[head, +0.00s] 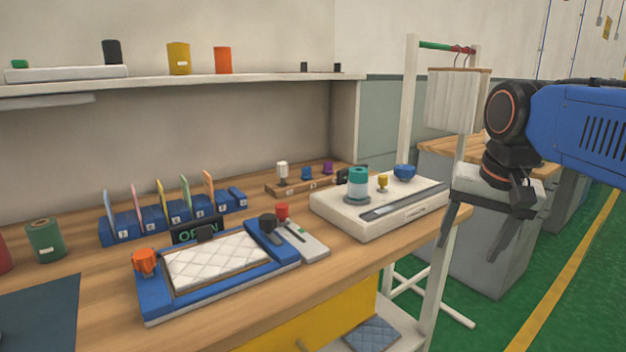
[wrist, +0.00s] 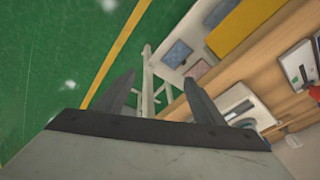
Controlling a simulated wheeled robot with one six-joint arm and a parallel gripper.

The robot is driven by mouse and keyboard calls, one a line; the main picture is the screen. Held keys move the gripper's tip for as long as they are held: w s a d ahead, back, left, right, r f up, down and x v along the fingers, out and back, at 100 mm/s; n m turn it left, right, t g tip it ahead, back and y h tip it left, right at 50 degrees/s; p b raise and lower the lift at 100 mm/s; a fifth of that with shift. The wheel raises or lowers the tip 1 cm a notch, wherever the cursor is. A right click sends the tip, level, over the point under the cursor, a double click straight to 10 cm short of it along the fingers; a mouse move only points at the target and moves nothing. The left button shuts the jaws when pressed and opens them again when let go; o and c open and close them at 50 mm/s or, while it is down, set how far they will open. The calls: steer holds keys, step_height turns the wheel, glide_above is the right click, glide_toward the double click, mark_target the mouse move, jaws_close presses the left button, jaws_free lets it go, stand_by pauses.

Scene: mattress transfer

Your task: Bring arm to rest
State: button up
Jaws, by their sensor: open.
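My gripper (head: 478,232) hangs at the right in the head view, off the right end of the wooden bench, with its fingers pointing down and spread. In the wrist view the two fingers of my gripper (wrist: 158,98) stand apart with nothing between them. My blue arm comes in from the right edge. A quilted white mattress (head: 215,262) lies in a blue tray (head: 165,304) on the bench, well to the left of my gripper.
A white device (head: 395,214) with a teal-topped cylinder (head: 357,183) stands near the bench's right end. A white rack (head: 408,110) with hanging cloth stands behind my gripper. Grey cabinets are beyond it. Green floor (head: 560,300) with a yellow line is open at right.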

steer(key=s+f+n, duration=0.2)
steer(key=s+f, duration=0.4)
steer(key=f, duration=0.3)
steer(key=s+f+n+t, duration=0.1)
steer(key=s+f+n, duration=0.2)
steer(key=s+f, duration=0.2)
step_height(320, 180, down, 4)
steer(key=shift+s+d+r+t, duration=0.15)
steer(key=shift+s+t, duration=0.15)
steer(key=shift+s, duration=0.1)
stand_by(0.9)
